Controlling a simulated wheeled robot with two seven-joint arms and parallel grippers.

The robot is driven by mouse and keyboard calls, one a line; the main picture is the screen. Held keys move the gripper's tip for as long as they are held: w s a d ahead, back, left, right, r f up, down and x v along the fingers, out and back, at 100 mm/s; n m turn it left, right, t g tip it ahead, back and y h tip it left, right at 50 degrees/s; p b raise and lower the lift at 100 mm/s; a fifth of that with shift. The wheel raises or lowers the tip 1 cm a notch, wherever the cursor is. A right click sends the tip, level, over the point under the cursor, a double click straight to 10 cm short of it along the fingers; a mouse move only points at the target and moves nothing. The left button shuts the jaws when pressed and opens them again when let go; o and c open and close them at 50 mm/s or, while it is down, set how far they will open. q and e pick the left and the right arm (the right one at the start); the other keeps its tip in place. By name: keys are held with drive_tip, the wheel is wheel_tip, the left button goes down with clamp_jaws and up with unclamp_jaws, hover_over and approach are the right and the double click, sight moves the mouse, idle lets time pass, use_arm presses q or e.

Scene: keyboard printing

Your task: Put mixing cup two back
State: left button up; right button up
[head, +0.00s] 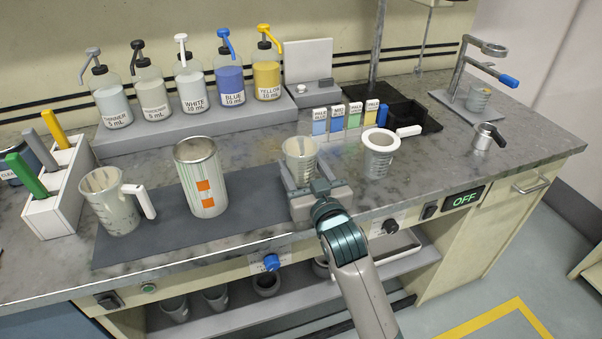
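A translucent mixing cup (300,152) stands upright near the middle of the bench, at the right end of the dark mat. My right gripper (305,178) comes from the front, with one finger on each side of this cup. Whether the fingers press on it is not clear, and its base is partly hidden by the gripper. A beige cup with a white handle (112,205) stands at the left of the mat. A cup with a wide white rim (378,158) stands right of my gripper. No label shows which is cup two. My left gripper is not in view.
A tall metal can (202,178) with orange squares stands on the dark mat (250,212). Pump bottles (230,80) line a raised shelf behind. A ring stand (468,75) holds a small cup at the right. Several cups (215,297) sit on the lower shelf.

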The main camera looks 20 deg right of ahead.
drive_tip(key=shift+f, duration=1.2)
drive_tip(key=shift+f, duration=0.1)
drive_tip(key=o, duration=1.5)
drive_tip(key=shift+s, duration=0.15)
drive_tip(key=s, duration=0.5)
drive_tip(key=s+b, duration=0.1)
drive_tip(key=s, duration=0.4)
drive_tip(key=shift+s+d, duration=0.2)
drive_tip(key=shift+s, duration=0.7)
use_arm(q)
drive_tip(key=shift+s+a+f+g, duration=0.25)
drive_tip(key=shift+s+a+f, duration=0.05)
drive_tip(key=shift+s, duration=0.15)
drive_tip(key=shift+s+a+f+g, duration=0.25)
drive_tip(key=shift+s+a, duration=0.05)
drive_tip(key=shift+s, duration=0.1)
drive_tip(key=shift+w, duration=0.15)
